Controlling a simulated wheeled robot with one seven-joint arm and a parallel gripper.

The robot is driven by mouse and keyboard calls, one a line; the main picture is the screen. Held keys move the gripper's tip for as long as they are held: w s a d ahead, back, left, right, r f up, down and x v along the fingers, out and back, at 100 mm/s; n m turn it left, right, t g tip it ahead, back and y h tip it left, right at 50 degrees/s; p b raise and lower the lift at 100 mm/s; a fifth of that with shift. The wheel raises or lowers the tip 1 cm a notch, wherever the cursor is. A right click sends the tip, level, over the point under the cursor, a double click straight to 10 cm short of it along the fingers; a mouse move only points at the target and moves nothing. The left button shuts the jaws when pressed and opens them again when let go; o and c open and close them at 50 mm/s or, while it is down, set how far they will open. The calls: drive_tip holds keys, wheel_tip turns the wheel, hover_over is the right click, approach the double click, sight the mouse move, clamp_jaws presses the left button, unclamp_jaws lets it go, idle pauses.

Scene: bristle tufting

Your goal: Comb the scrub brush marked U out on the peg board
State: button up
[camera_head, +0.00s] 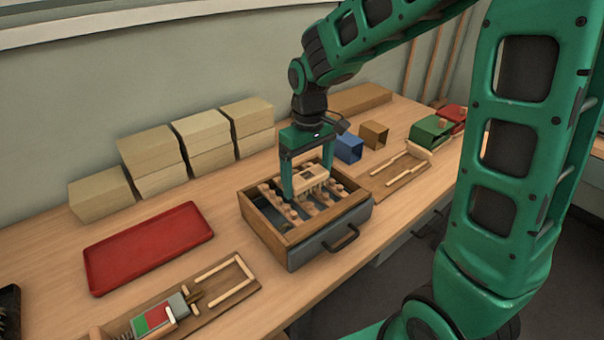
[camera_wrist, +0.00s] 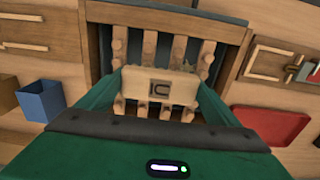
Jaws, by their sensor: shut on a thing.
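The scrub brush marked U (camera_head: 310,181) is a pale wooden block with bristles below. It is in my gripper (camera_head: 308,184), which is shut on it. In the wrist view the brush (camera_wrist: 160,93) shows its dark square mark between the green fingers. The peg board (camera_head: 325,211) is a set of slats with upright wooden pegs in an open wooden box with a grey front and handle. The brush is over the peg board, among or just above the pegs; I cannot tell whether its bristles touch them. The pegs also show in the wrist view (camera_wrist: 121,45).
A red tray (camera_head: 148,247) lies to the left, with stacked tan blocks (camera_head: 150,160) behind it. A wooden jig (camera_head: 195,298) is at the front. A blue bin (camera_head: 348,148), a brown bin (camera_head: 373,135) and a green bin (camera_head: 430,130) stand to the right.

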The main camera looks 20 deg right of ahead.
drive_tip(key=shift+s+d+f, duration=0.1)
drive_tip(key=shift+s+d, duration=0.1)
drive_tip(key=shift+s, duration=0.35)
drive_tip(key=shift+s+d, duration=0.15)
drive_tip(key=shift+s, duration=0.4)
drive_tip(key=shift+w+a, duration=0.25)
drive_tip(key=shift+w, duration=0.45)
drive_tip(key=shift+w+a, duration=0.2)
drive_tip(key=shift+w, duration=0.45)
drive_tip(key=shift+w+a, duration=0.25)
drive_tip(key=shift+w, duration=0.45)
drive_tip(key=shift+s+d, duration=0.1)
drive_tip(key=shift+s, duration=0.05)
